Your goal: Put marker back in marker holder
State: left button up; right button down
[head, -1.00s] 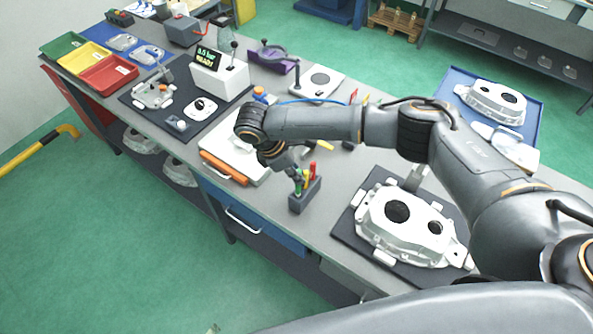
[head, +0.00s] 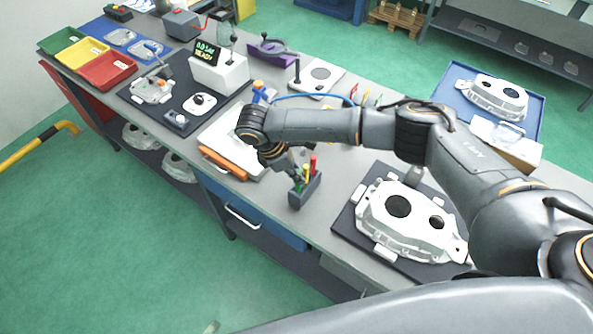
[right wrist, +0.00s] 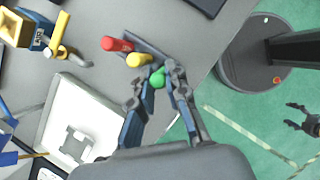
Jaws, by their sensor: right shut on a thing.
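The marker holder (head: 305,195) is a small dark block near the front edge of the bench. A red marker (head: 313,163) and a yellow marker (head: 306,172) stand in it. The green marker (right wrist: 158,79) is between the fingertips of my right gripper (right wrist: 163,76), which is shut on it. In the right wrist view it lies at the near end of the holder (right wrist: 148,44), beside the yellow marker. Its lower end is hidden, so I cannot tell how deep it sits. My left gripper (right wrist: 292,116) shows small at the right edge of the right wrist view, its fingers apart.
A large casting (head: 412,215) lies on a dark mat right of the holder. A white board with an orange-handled item (head: 222,164) lies to the left. The bench front edge is close to the holder.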

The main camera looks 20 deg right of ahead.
jog(key=shift+f+b, duration=0.45)
jog(key=shift+f, duration=0.55)
jog(key=c, duration=1.3)
grip_release()
jog(key=shift+o, duration=0.2)
jog(key=v, duration=1.2)
